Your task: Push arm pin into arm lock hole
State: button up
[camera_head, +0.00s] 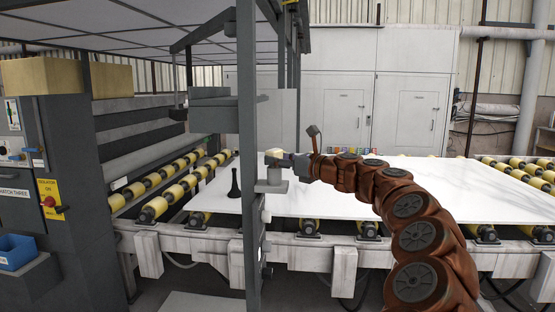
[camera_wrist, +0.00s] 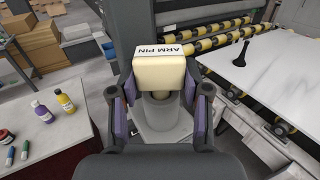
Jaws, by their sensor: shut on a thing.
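The arm pin (camera_wrist: 160,75) is a cream block labelled "ARM PIN" on its top edge. In the wrist view it sits between the two fingers of my gripper (camera_wrist: 158,100), which is shut on it. In the head view my gripper (camera_head: 299,166) reaches left to the cream pin (camera_head: 273,157) beside the grey post. Just below the pin is a grey cylinder on a bracket (camera_head: 270,185), also seen in the wrist view (camera_wrist: 165,122). The lock hole itself is hidden, and I cannot tell how deep the pin sits.
A white stone slab (camera_head: 340,200) lies on yellow rollers (camera_head: 155,208), with a black stand (camera_head: 234,183) on it. A grey upright post (camera_head: 248,110) is close to my gripper. A side table (camera_wrist: 45,125) with bottles shows in the wrist view.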

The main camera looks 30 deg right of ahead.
jog(key=shift+f, duration=0.7)
jog(key=o, duration=1.4)
jog(key=v, duration=1.2)
